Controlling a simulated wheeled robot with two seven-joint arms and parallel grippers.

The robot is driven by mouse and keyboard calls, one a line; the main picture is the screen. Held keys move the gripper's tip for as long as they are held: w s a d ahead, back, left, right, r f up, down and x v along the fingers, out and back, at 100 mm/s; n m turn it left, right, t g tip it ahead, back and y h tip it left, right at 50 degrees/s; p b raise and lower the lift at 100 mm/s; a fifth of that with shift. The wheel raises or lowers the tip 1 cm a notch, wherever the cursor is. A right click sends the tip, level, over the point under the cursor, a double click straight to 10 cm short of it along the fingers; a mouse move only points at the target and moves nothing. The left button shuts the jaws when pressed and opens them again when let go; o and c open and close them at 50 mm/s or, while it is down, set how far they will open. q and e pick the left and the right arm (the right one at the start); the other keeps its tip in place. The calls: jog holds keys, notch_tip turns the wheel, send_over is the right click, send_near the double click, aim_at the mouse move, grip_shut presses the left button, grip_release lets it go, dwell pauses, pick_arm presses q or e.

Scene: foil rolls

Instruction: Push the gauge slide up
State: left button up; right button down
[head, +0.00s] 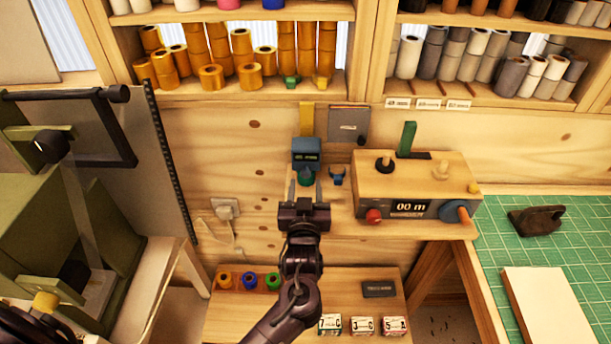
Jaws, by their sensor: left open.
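The gauge (306,150) is on the wooden wall panel, in the middle of the head view. Its blue-grey block with a small dark display sits below an upright yellow bar (306,118). A small green part (307,178) shows just under the block. My left gripper (306,187) is open, with its fingers pointing up on either side of this green part. I cannot tell whether the fingers touch it. The gripper body hides what lies directly below. My right gripper is not in view.
Right of the gauge are a small blue clip (337,175) and a wooden meter box (415,180) with knobs. Shelves with tape rolls (240,45) hang above. A lower shelf (235,320) holds coloured rolls and labelled boxes. A green cutting mat (560,235) lies at right.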

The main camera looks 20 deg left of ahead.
aim_at(306, 158)
pick_arm(q)
jog(key=shift+x, duration=1.15)
jog(key=shift+w+a+f, duration=0.1)
jog(key=shift+w+f, duration=0.05)
jog(key=shift+w, duration=0.15)
jog(key=shift+s, duration=0.1)
grip_shut()
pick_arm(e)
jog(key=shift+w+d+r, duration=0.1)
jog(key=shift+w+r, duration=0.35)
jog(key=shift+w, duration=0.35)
